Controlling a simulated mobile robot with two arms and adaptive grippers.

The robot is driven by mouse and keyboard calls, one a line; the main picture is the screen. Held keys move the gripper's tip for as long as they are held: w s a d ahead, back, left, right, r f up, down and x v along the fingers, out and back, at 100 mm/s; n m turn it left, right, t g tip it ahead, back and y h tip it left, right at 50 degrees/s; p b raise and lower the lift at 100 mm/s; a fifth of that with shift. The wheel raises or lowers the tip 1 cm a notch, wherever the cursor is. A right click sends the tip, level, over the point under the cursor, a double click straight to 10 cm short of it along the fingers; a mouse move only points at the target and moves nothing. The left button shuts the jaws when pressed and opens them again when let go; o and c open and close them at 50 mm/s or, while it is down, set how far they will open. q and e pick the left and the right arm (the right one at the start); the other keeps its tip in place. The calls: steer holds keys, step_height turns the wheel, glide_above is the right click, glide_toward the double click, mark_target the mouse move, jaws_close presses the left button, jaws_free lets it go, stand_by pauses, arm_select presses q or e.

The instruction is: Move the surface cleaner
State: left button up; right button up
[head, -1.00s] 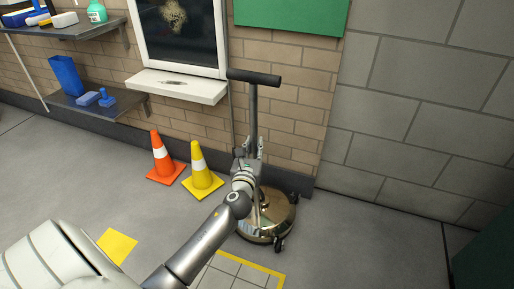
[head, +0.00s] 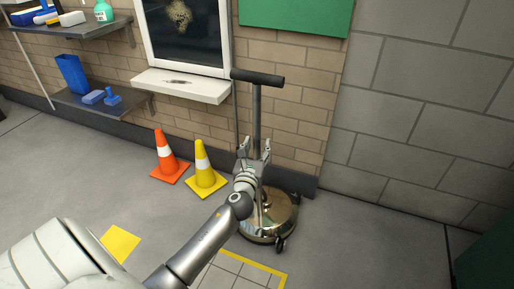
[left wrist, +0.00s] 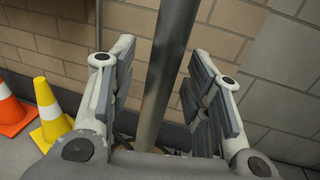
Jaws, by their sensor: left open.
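The surface cleaner has a round brassy metal base (head: 270,217) on small black casters, a grey upright pole (head: 256,115) and a black T-shaped handle bar (head: 257,77). It stands upright on the floor near the brick wall. My left gripper (head: 255,148) is at the lower part of the pole, in front of the wall. In the left wrist view the pole (left wrist: 168,75) runs up between the two open fingers, with gaps on both sides. Part of the base is hidden behind my left arm. My right gripper is not in view.
An orange cone (head: 167,158) and a yellow cone (head: 204,170) stand left of the cleaner. A white window ledge (head: 182,86) juts out behind them. A yellow-bordered tiled floor patch (head: 240,272) lies in front. Floor to the right is clear.

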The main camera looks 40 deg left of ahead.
arm_select(q)
steer(key=v, duration=1.1)
steer(key=shift+s, duration=0.35)
steer(key=shift+d, duration=0.15)
